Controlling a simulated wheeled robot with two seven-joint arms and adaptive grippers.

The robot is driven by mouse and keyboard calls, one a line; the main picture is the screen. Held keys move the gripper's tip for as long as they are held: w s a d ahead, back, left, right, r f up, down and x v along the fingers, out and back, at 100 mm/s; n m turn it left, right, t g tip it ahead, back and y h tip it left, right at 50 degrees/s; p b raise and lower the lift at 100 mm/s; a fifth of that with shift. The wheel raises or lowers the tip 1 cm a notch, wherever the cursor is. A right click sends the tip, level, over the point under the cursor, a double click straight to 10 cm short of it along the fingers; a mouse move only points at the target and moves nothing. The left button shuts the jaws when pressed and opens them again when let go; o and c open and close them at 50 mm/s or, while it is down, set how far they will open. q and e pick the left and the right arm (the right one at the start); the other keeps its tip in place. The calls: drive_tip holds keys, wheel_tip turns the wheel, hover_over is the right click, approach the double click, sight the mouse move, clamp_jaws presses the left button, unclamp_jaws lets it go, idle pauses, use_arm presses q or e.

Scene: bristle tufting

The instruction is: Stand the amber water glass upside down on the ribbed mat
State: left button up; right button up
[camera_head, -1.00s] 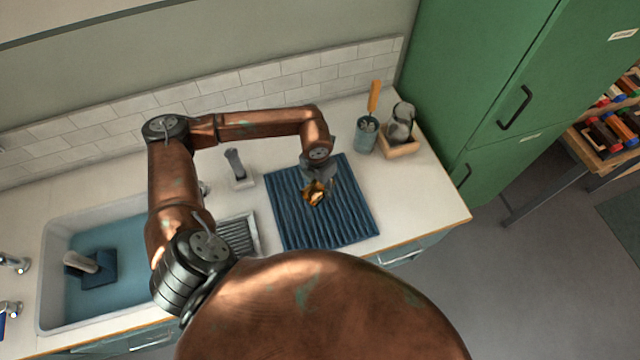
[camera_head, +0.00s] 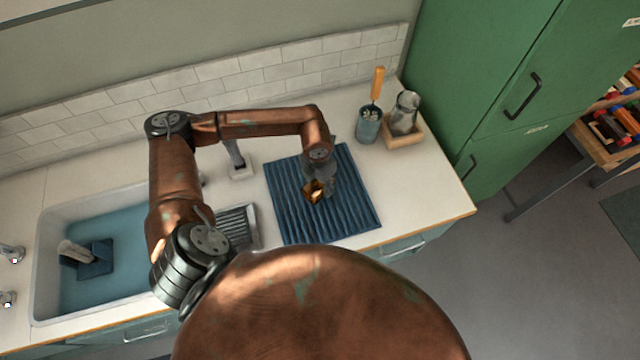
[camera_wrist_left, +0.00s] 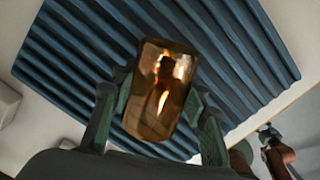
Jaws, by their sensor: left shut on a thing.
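The amber water glass (camera_head: 313,191) is over the blue ribbed mat (camera_head: 291,221) in the head view. My left gripper (camera_head: 318,182) is shut on the glass near the mat's middle. In the left wrist view the glass (camera_wrist_left: 160,92) sits between the two green-grey fingers of my left gripper (camera_wrist_left: 158,110), with the ribbed mat (camera_wrist_left: 75,60) behind it. I cannot tell whether the glass touches the mat or which end is its mouth. My right gripper does not show.
A sink (camera_head: 45,285) with blue water lies at the left. A grey cup with an orange-handled brush (camera_head: 368,125) and a jug on a wooden stand (camera_head: 404,140) are behind the mat at the right. The counter right of the mat (camera_head: 425,190) is clear.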

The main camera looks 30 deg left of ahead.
use_arm(q)
drive_tip(key=shift+f, duration=0.1)
idle(0.3)
drive_tip(key=o, duration=1.6)
drive_tip(key=shift+f, duration=0.1)
drive_tip(key=r, duration=1.2)
drive_tip(key=shift+s, duration=0.25)
